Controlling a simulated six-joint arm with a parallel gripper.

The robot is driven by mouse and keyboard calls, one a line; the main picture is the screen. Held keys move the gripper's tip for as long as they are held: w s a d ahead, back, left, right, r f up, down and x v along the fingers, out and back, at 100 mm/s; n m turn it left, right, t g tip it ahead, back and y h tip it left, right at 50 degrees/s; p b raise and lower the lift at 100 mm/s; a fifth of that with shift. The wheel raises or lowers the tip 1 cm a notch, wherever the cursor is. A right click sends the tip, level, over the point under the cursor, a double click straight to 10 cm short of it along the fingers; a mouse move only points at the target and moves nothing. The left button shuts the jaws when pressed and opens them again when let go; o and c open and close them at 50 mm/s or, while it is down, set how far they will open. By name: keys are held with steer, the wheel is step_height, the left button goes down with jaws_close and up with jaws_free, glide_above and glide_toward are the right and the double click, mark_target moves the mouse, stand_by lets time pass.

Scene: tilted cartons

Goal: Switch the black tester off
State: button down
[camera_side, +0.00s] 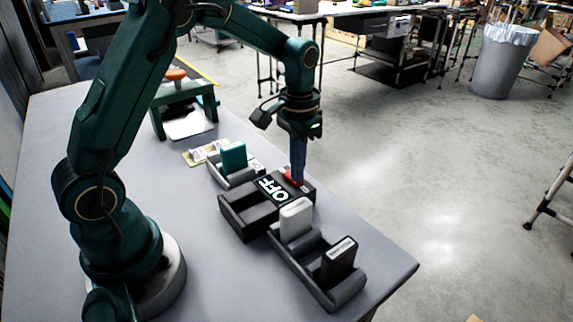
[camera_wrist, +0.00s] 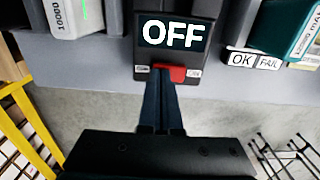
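The black tester (camera_side: 308,189) stands on the grey table. Its display (camera_side: 273,189) reads OFF in white letters; the display also shows in the wrist view (camera_wrist: 172,35). A red switch (camera_wrist: 172,73) sits on its edge between two small white labels, closer to the right one; the label text is too small to read. My gripper (camera_side: 298,181) points down at the switch with its fingers together and nothing visible between them. In the wrist view, the fingertips (camera_wrist: 157,75) are at the switch's left end; I cannot tell whether they touch it.
An empty dark tray (camera_side: 231,217) adjoins the tester. A grey holder (camera_side: 318,284) carries a white carton (camera_side: 296,221) and a black carton (camera_side: 338,262). A teal carton (camera_side: 233,157) stands in another holder behind. OK and FAIL labels (camera_wrist: 254,61) lie beside the tester.

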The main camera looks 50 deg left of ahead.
steer(key=shift+r, duration=3.5)
steer(key=s+d+r+t, duration=0.3)
steer(key=s+r+t, duration=0.1)
steer(key=s+r, duration=0.4)
steer(key=s+d+f+t, duration=0.1)
steer(key=s+f, duration=0.4)
steer(key=s, duration=0.3)
steer(key=shift+s+d, duration=0.2)
steer(key=shift+s, duration=0.15)
